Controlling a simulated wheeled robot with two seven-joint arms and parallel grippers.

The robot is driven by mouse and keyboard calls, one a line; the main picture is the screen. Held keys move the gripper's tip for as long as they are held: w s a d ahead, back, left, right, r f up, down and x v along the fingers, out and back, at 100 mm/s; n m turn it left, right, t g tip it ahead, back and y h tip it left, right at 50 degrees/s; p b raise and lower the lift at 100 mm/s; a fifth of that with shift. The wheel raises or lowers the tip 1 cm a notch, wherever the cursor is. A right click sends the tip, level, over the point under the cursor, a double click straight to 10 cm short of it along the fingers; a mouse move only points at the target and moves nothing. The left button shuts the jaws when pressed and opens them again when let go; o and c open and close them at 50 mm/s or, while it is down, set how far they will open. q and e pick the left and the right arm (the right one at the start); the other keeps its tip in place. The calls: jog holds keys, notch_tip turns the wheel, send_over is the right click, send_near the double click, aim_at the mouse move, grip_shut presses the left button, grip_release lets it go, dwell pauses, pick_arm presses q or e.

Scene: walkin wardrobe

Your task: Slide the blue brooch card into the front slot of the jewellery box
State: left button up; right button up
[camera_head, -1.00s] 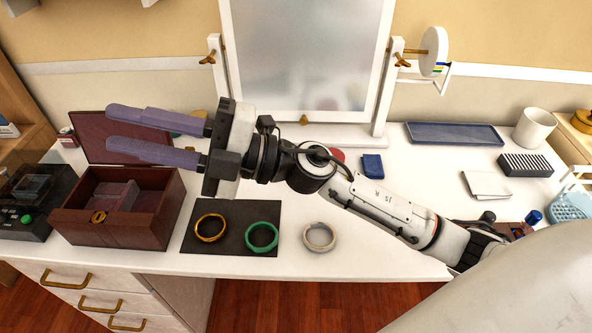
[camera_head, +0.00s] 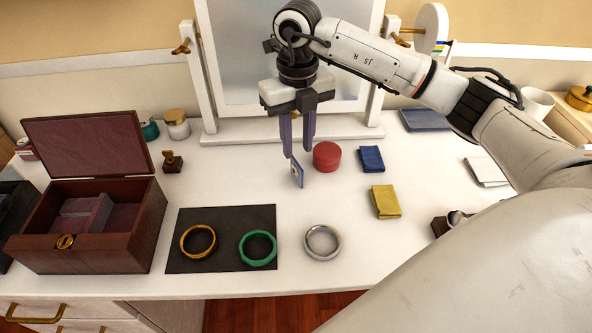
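The jewellery box (camera_head: 98,254) is dark red-brown with its lid raised, at the left of the white dressing table. It has a brass clasp in front, and inside are mauve padded parts with dark gaps. The front slot cannot be made out clearly. A small card with blue and white on it (camera_head: 297,173), likely the brooch card, stands steeply tilted, seen nearly edge-on, near the table's middle. My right gripper (camera_head: 300,152) points down just above it, its two fingers visibly apart. Whether a finger touches the card cannot be told. My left gripper is not in view.
A red round box (camera_head: 326,156), blue cloth (camera_head: 371,159) and yellow cloth (camera_head: 385,202) lie to the right. A mirror (camera_head: 207,80) stands behind. A stamp (camera_head: 172,162) is near the lid.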

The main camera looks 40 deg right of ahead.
aim_at(297, 162)
notch_tip(297, 162, down, 7)
jog(key=shift+s+a+r, duration=0.1)
jog(key=shift+r, duration=0.1)
jog(key=shift+c, duration=0.6)
grip_shut()
